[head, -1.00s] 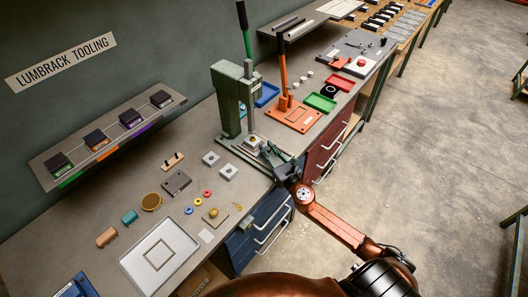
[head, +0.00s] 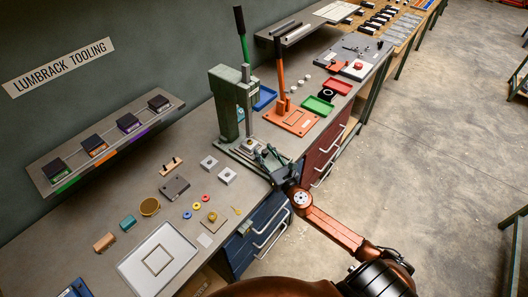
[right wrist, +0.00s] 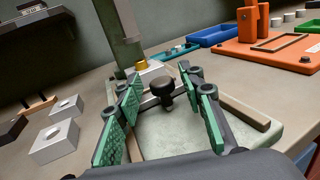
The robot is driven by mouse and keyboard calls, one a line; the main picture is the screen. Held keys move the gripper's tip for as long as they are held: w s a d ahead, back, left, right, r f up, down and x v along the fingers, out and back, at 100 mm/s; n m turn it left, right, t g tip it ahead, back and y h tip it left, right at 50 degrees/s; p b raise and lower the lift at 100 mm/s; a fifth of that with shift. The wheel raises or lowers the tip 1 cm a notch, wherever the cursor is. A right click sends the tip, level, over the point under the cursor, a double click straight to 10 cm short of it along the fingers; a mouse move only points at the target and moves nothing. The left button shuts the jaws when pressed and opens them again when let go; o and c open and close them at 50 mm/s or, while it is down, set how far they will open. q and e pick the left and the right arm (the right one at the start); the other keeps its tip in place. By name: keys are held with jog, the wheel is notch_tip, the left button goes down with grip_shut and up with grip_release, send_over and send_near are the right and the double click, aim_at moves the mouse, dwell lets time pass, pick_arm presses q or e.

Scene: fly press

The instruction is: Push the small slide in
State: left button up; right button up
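The green fly press (head: 226,97) stands on the bench; its column also shows in the right wrist view (right wrist: 118,32). On its pale base (right wrist: 178,138) is the small slide, a grey bar (right wrist: 149,102) with a black knob (right wrist: 161,86) at the near side. Behind the knob, a brass-coloured piece (right wrist: 141,66) sits on a light block under the column. My right gripper (head: 265,157) is at the front of the press base. In the right wrist view its green-padded fingers (right wrist: 164,98) are spread apart, with the knob between and beyond them.
Light square blocks (head: 227,175) lie left of the press, and two show in the right wrist view (right wrist: 54,141). The orange lever tool (head: 292,117) stands to the right, with green (head: 318,105) and red trays beyond. Blue drawers (head: 262,237) are below the bench edge.

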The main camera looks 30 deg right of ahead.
jog(key=s, duration=1.1)
jog(key=shift+s+a, duration=0.15)
jog(key=shift+a, duration=0.3)
